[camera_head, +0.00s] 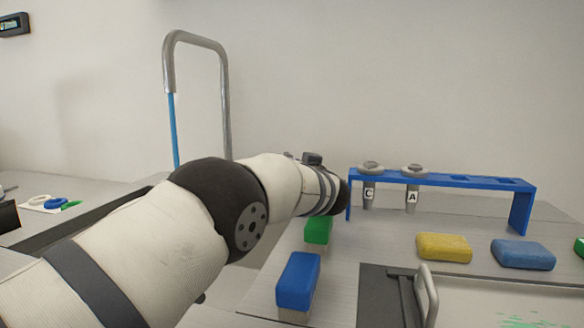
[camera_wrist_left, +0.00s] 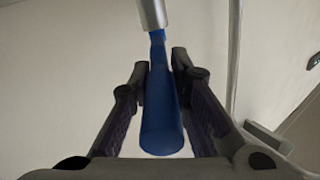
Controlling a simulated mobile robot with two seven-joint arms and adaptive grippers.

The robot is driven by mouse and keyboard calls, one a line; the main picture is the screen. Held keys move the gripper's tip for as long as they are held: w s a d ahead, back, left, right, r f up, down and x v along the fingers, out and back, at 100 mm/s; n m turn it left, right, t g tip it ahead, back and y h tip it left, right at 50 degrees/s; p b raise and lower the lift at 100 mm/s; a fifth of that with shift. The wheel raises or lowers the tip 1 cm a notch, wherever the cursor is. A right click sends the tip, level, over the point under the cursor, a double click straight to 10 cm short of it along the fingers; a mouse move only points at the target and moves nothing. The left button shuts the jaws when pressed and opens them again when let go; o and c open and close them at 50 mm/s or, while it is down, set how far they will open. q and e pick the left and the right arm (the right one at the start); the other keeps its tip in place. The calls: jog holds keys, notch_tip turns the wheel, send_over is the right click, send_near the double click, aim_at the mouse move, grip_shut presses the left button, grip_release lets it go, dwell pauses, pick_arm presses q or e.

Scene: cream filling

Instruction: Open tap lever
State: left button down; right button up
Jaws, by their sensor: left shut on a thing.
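The tap (camera_head: 197,36) is a tall grey metal arch at the back left in the head view. A narrow blue length hangs below its left end; I cannot tell if it is water or part of the tap. In the left wrist view, a blue lever-like rod (camera_wrist_left: 161,112) runs from a grey metal tube (camera_wrist_left: 152,13) down between my fingers. My left gripper (camera_wrist_left: 160,68) is shut on this blue rod. In the head view my left arm hides the gripper and the tap's base. My right gripper is not in view.
A blue rack (camera_head: 455,181) holds two grey nozzles marked C (camera_head: 369,190) and A (camera_head: 411,192). Green (camera_head: 318,230), blue (camera_head: 297,281) and yellow (camera_head: 443,247) blocks lie on the worktop, with another blue block (camera_head: 523,254) at right. A handled tray (camera_head: 480,300) is in front.

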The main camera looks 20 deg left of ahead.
pick_arm(q)
jog(key=shift+d, duration=0.15)
jog(key=c, duration=1.5)
grip_release()
jog(key=shift+d, duration=0.1)
jog(key=shift+o, duration=0.2)
jog(key=shift+s+r, duration=0.1)
notch_tip(320, 180, up, 10)
